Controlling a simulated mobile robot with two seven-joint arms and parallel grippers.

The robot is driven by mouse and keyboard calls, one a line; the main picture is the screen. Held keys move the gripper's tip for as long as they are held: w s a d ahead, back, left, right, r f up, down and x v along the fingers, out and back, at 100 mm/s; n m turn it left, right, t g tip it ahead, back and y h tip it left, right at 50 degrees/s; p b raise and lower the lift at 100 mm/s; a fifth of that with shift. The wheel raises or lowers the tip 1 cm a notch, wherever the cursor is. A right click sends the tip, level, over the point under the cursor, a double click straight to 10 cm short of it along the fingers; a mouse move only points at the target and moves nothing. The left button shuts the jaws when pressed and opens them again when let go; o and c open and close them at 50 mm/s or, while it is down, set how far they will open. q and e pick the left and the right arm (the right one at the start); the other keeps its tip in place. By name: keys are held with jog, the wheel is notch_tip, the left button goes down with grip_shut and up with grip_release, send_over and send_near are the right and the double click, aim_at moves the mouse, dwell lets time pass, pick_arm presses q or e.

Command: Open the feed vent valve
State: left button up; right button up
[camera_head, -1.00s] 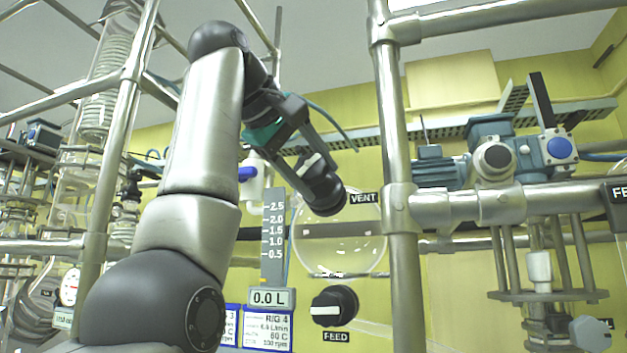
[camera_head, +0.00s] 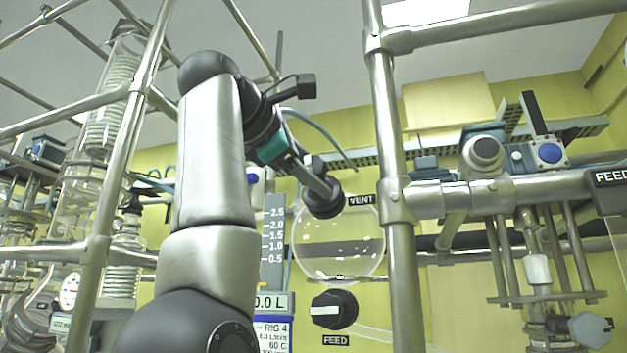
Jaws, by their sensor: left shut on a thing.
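The vent valve is a black round knob (camera_head: 323,203) at the top of the round glass feed vessel (camera_head: 340,245), beside the label VENT (camera_head: 361,200). My left gripper (camera_head: 324,184) reaches it from the upper left, shut on the knob's handle. The fingers hide most of the handle, so its exact angle is hard to read. Below the vessel, the black FEED knob (camera_head: 334,309) has a white mark lying level. My right gripper is not in view.
A vertical steel post (camera_head: 402,255) stands just right of the vessel. A level gauge (camera_head: 273,232) and a 0.0 L display (camera_head: 272,302) are to its left. Motors and pipes fill the right; a glass coil column (camera_head: 105,90) stands left.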

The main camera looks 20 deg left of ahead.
pick_arm(q)
jog(key=n, duration=0.3)
jog(key=shift+t+b, duration=0.3)
jog(key=shift+t, duration=0.1)
jog(key=n, duration=0.3)
jog(key=shift+t+y, duration=0.3)
jog(key=shift+y, duration=0.1)
jog(key=shift+n+t+y+p, duration=0.35)
jog(key=shift+n+y, duration=0.45)
jog(key=shift+n, duration=2)
jog(key=o, duration=1.4)
jog(key=shift+a+t, duration=0.1)
jog(key=shift+t, duration=0.15)
jog(key=shift+s+a+r+b, duration=0.1)
jog(key=shift+s+a+b, duration=0.4)
jog(key=shift+s, duration=2)
jog(key=shift+s+a+f+b, duration=0.1)
jog(key=shift+s+b, duration=0.75)
jog(key=shift+s, duration=1.7)
jog(key=shift+s+a+r+b, duration=0.2)
jog(key=shift+s+b, duration=0.5)
jog(key=shift+s, duration=1.8)
